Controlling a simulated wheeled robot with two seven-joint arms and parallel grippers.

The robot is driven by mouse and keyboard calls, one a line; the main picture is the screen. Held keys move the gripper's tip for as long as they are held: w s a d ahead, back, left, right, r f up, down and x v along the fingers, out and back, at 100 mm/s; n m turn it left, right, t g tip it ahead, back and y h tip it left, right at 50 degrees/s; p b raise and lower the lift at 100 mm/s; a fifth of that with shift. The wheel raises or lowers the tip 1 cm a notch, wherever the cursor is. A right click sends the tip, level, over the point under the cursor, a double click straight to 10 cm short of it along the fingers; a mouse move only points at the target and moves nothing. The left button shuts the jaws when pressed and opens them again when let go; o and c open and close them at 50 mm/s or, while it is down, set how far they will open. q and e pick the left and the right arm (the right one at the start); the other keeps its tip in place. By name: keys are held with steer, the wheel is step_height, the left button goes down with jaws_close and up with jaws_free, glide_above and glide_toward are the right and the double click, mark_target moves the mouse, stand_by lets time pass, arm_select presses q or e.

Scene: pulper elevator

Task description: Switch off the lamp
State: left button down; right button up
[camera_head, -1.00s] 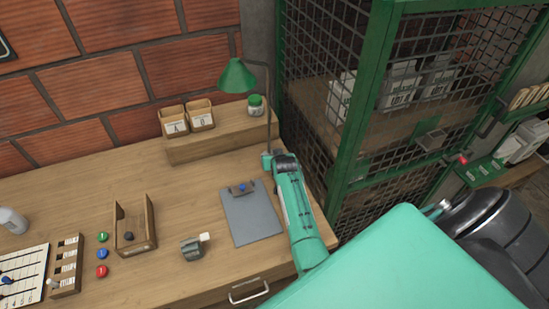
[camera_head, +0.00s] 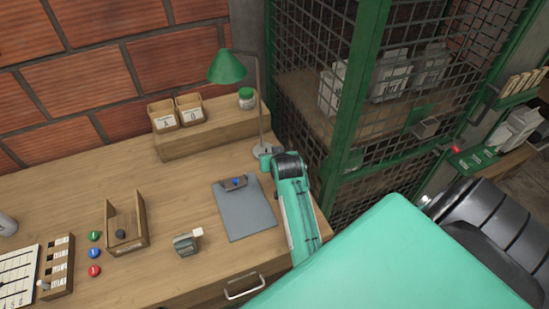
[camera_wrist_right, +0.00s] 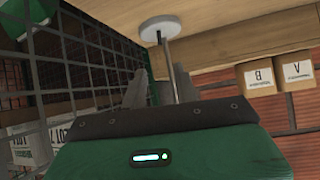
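The desk lamp has a green cone shade (camera_head: 227,66), a thin grey stem (camera_head: 261,105) and a round base at the back right of the desk. Its pale base (camera_wrist_right: 160,28) and stem (camera_wrist_right: 169,68) also show in the right wrist view, which is upside down. My right arm reaches to the desk's right edge, its end close to the lamp base. In the right wrist view the grey fingers of my right gripper (camera_wrist_right: 152,91) show partly, beside the stem; their tips and any contact are unclear. The lamp's switch is not distinguishable. My left gripper is out of view.
A green mesh cage (camera_head: 335,130) stands close right of the lamp. A shelf (camera_head: 207,138) holds two card boxes and a green-lidded jar (camera_head: 246,98). A clipboard (camera_head: 243,208), a wooden tray (camera_head: 140,215) and coloured buttons lie on the desk (camera_head: 190,195).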

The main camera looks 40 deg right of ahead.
steer(key=shift+v, duration=0.9)
steer(key=shift+s, duration=0.1)
steer(key=s+a+n+g+y, duration=0.15)
steer(key=s+a, duration=0.35)
steer(key=s, duration=0.5)
steer(key=s+a+f+n+g+y, duration=0.1)
steer(key=s+a+n+g, duration=0.3)
steer(key=s, duration=0.5)
steer(key=s+a+n+g+y, duration=0.1)
steer(key=s+a+n+y, duration=0.1)
steer(key=s+a, duration=0.6)
step_height(320, 180, down, 30)
steer(key=s+d, duration=0.1)
steer(key=s, duration=0.1)
steer(key=s+d+f+g, duration=0.1)
steer(key=s+d+f, duration=0.1)
steer(key=s+f, duration=0.8)
steer(key=s+d+f+g, duration=0.1)
steer(key=s+d+f, duration=0.1)
steer(key=s+f, duration=0.8)
steer(key=shift+f, duration=0.45)
steer(key=shift+h, duration=0.25)
